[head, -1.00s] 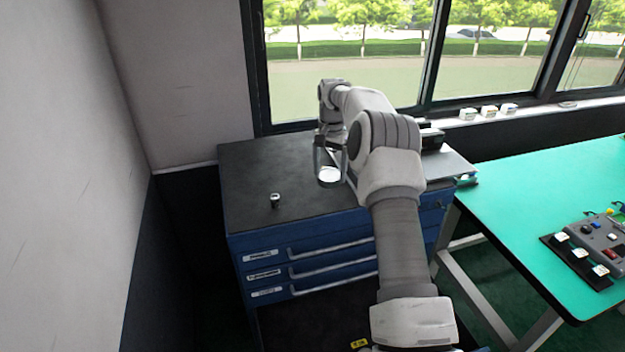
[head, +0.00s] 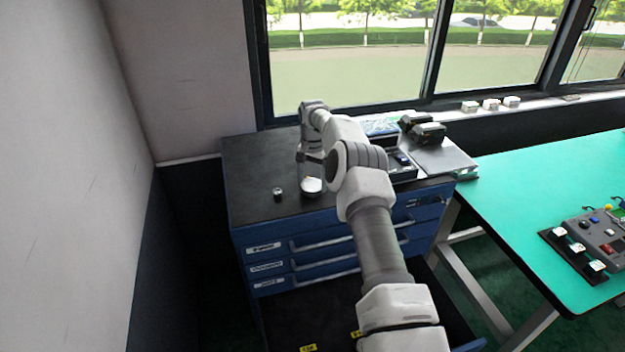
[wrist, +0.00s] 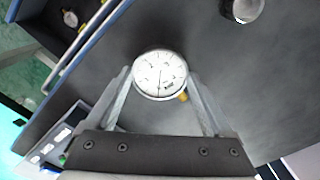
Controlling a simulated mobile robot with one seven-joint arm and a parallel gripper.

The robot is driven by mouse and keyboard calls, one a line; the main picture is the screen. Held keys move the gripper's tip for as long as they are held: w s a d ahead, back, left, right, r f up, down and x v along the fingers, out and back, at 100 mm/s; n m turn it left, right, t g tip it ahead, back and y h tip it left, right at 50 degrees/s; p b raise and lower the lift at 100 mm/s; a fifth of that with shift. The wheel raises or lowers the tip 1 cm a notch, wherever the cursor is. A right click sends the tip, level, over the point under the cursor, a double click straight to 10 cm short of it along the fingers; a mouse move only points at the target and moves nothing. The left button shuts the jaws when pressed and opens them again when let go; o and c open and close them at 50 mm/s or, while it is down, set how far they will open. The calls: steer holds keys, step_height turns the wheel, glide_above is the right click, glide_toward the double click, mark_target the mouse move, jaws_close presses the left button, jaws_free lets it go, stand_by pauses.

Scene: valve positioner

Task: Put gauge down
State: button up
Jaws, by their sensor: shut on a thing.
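In the head view the gauge (head: 312,186) is at or just above the black top of the blue drawer cabinet (head: 250,165). I cannot tell whether it touches the top. My gripper (head: 311,172) is above the cabinet top, partly hidden by my own arm.
A small metal cylinder (head: 278,194) stands on the cabinet top left of the gauge; it also shows in the wrist view (wrist: 242,8). Dark tools (head: 422,129) and a grey plate (head: 440,158) are at the right. A lower drawer (head: 310,320) is open. The green table (head: 560,190) is further right.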

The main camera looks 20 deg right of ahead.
steer(key=shift+f, duration=0.15)
steer(key=o, duration=1.3)
